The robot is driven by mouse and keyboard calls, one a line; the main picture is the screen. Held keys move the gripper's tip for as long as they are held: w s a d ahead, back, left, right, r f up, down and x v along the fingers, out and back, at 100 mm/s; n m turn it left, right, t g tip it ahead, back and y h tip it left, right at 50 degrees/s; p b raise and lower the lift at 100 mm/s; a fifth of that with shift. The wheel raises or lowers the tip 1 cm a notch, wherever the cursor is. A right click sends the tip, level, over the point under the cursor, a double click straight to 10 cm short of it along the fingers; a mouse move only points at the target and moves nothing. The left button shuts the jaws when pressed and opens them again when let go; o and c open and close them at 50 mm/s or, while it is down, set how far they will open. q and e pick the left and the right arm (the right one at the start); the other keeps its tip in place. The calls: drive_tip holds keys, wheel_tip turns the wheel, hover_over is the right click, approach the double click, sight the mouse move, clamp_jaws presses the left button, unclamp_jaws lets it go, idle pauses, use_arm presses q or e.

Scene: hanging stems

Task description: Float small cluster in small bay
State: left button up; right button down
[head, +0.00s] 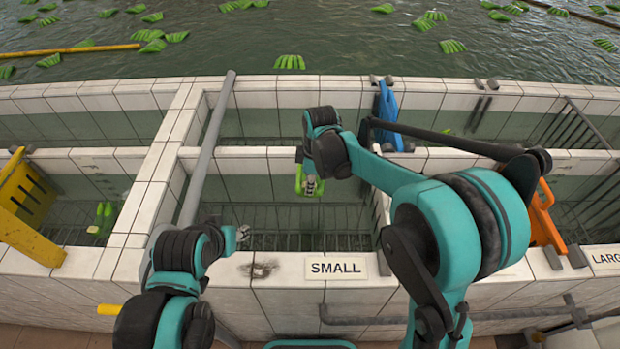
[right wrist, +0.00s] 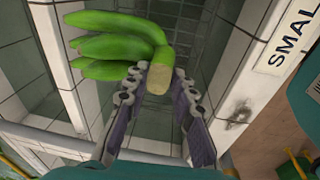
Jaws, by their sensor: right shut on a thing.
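A small cluster of green bananas (head: 308,181) hangs below my right gripper (head: 311,187) in the head view, over the middle bay. In the right wrist view the cluster (right wrist: 115,45) shows several fruits, and its pale cut stem end lies between the two jaw fingers of the gripper (right wrist: 161,80). My right gripper is shut on it. The small bay (head: 245,188) is a tiled basin with water and a grating, behind the "SMALL" sign (head: 336,268). My left gripper (head: 242,232) is at the bay's front left edge; its jaws are too small to judge.
A grey pipe (head: 208,150) runs along the left divider. Blue (head: 388,112), orange (head: 543,215) and yellow (head: 30,205) brackets stand on the walls. Green bananas (head: 105,213) lie in the left bay. More clusters (head: 289,62) float in the pool behind.

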use_arm(q)
drive_tip(key=b, duration=1.6)
approach(247, 260)
drive_tip(key=x, duration=0.5)
drive_tip(key=shift+w+r, duration=0.25)
drive_tip(key=shift+w, duration=0.15)
use_arm(e)
wheel_tip(247, 260, down, 23)
use_arm(q)
drive_tip(key=shift+f+b, duration=0.65)
drive_tip(key=shift+f, duration=0.1)
use_arm(e)
drive_tip(key=shift+f, duration=1)
drive_tip(key=c, duration=1.2)
unclamp_jaws()
drive_tip(key=shift+r, duration=0.1)
